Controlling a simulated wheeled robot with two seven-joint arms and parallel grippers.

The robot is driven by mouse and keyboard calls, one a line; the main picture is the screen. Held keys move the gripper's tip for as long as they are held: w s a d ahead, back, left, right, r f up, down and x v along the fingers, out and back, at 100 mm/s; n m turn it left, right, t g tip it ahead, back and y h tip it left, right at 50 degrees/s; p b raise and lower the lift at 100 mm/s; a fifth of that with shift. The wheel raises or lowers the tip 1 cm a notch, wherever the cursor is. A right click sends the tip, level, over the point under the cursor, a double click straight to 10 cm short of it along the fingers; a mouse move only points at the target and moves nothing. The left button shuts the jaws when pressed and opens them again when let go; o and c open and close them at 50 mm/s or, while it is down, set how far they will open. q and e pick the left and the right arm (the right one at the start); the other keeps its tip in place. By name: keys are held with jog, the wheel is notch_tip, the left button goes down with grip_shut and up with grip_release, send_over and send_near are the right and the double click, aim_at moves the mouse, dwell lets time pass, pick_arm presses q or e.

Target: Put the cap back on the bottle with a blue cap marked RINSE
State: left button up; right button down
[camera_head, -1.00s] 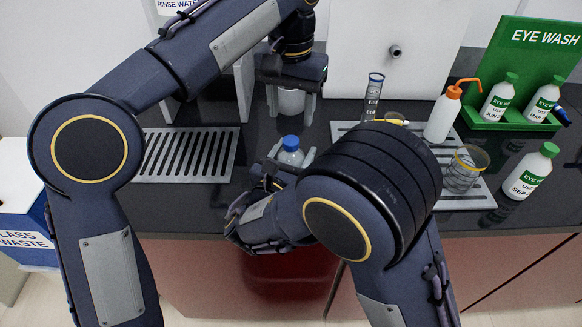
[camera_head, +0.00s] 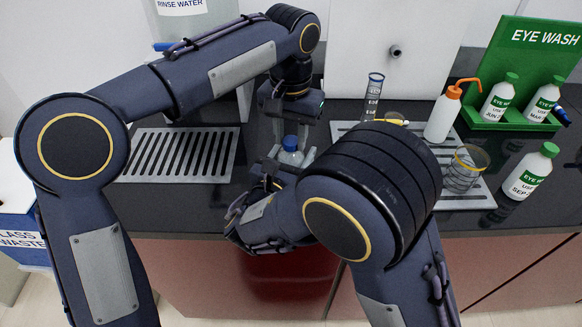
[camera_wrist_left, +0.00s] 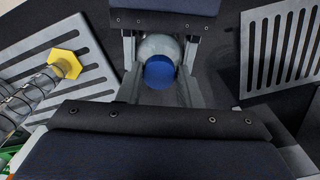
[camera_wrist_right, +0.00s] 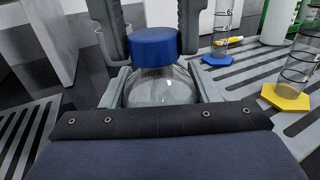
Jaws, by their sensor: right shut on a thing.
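A clear bottle (camera_head: 291,157) with a blue cap (camera_head: 290,142) stands upright at the front of the dark counter. The cap (camera_wrist_right: 154,47) sits on top of the bottle (camera_wrist_right: 160,86) in the right wrist view; whether it is screwed tight I cannot tell. My right gripper (camera_head: 292,160) is shut on the bottle body, with a finger on each side. My left gripper (camera_head: 290,127) points down over the bottle, open, with its fingers on either side of the cap. In the left wrist view the cap (camera_wrist_left: 159,72) shows between the fingers.
A slotted plate (camera_head: 180,154) lies left.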

pick_arm(q)
jog(key=c, duration=0.6)
jog(key=o, duration=1.2)
notch_tip(320, 180, up, 12)
pick_arm(e)
jog(key=shift+c, duration=2.1)
grip_release()
